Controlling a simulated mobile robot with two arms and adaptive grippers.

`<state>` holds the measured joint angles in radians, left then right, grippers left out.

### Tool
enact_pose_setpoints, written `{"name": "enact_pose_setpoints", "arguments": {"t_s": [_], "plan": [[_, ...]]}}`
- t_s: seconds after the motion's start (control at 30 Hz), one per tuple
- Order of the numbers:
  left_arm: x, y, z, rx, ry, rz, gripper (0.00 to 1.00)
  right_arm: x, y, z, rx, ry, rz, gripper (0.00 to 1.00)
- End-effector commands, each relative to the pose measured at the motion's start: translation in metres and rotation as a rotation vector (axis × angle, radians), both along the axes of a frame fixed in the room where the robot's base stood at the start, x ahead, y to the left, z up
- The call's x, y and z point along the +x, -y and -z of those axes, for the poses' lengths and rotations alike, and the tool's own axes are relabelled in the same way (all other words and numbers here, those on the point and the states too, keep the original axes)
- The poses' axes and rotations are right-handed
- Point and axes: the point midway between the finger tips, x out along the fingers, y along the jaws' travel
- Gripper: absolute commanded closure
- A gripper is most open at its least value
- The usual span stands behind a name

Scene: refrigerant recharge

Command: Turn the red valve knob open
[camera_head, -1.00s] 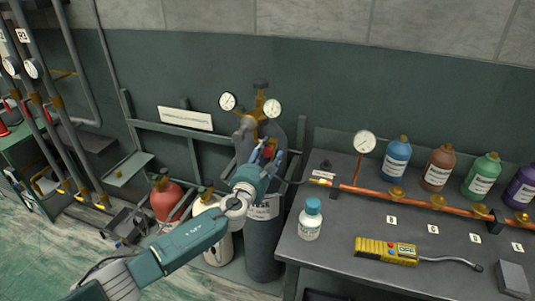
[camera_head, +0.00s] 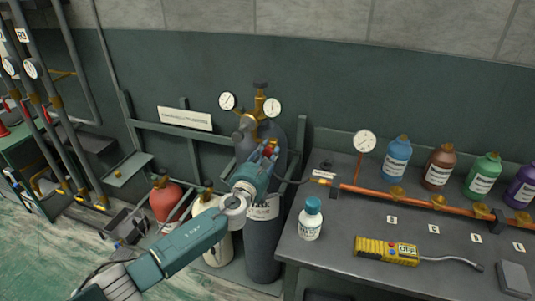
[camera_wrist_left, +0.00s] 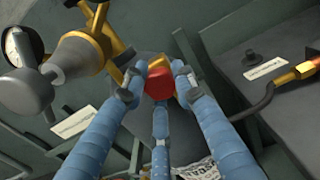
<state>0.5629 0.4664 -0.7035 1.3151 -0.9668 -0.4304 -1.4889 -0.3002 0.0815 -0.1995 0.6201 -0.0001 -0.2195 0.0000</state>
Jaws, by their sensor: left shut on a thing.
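The red valve knob (camera_wrist_left: 159,84) sits at the front of the brass valve on the dark gas cylinder (camera_head: 263,240). In the left wrist view it lies between the blue fingers of my left gripper (camera_wrist_left: 159,80), which is shut on it. In the head view the left gripper (camera_head: 269,150) reaches the cylinder's valve from the lower left and hides most of the knob. A brass regulator (camera_head: 259,108) with two gauges stands above it. My right gripper is not in view.
The grey bench (camera_head: 345,262) to the right bears a copper pipe (camera_head: 400,198), several bottles, a yellow detector (camera_head: 386,251) and a white bottle with a teal cap (camera_head: 310,222). A red cylinder (camera_head: 166,200) and a cream cylinder (camera_head: 216,245) stand left of the dark one.

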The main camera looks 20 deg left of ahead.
Motion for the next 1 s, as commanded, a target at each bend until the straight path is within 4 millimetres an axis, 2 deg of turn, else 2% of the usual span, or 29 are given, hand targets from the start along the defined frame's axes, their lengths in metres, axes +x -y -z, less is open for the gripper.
{"name": "enact_pose_setpoints", "arguments": {"t_s": [0.03,0.1,1.0], "plan": [[-0.002,0.002,0.009,-0.043,-0.011,0.003,0.99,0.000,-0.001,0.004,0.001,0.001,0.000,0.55],[-0.002,0.002,0.009,-0.106,-0.015,0.003,0.99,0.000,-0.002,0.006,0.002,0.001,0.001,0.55],[-0.002,0.006,0.010,-0.962,-0.047,0.002,0.99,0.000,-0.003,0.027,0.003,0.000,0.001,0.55]]}}
